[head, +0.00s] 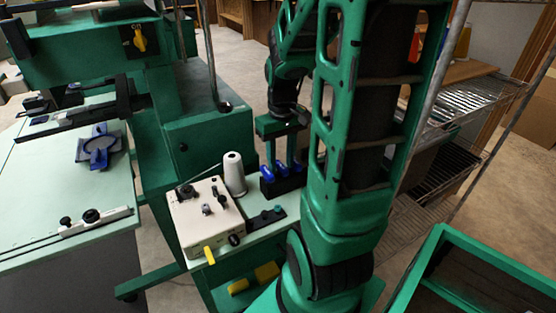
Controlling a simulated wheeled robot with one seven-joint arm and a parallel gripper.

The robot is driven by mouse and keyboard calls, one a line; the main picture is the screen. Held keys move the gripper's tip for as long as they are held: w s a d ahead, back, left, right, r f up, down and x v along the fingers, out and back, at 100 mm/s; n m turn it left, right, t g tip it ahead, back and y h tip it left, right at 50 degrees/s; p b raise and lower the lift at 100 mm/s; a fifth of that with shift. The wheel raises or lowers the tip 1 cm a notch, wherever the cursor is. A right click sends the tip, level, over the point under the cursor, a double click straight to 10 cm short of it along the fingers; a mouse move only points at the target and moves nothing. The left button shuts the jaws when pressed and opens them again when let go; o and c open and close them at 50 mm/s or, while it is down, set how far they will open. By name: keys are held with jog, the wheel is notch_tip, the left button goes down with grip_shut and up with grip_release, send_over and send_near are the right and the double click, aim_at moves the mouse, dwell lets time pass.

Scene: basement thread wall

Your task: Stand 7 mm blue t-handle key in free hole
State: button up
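My gripper (280,163) points straight down in the head view, with its two green fingers visibly apart. Its fingertips are at the tops of several blue handles (267,172) in a black block (291,186) on the small table. I cannot tell whether a handle lies between the fingertips or only in front of or behind them. The handles are small and close together, so I cannot read sizes or tell which is the 7 mm key. The shafts and any free hole in the block are hidden.
A white thread cone (234,173) and a pale box with knobs (206,214) stand left of the block. A flat black piece (265,220) lies in front. A green machine (210,135) stands behind left, a wire shelf (470,100) at right, and a green-rimmed bin (500,255) at lower right.

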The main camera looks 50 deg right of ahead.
notch_tip(320, 180, up, 11)
jog(key=s+a+f+m, duration=0.1)
jog(key=s+a+f, duration=0.1)
jog(key=s, duration=0.3)
jog(key=s+a+f+m, duration=0.1)
jog(key=s+a+f, duration=0.1)
jog(key=s+a, duration=0.2)
jog(key=shift+s+a+f+m, duration=0.4)
jog(key=shift+s, duration=0.65)
jog(key=shift+w+f, duration=0.25)
jog(key=shift+w, duration=0.35)
dwell(0.5)
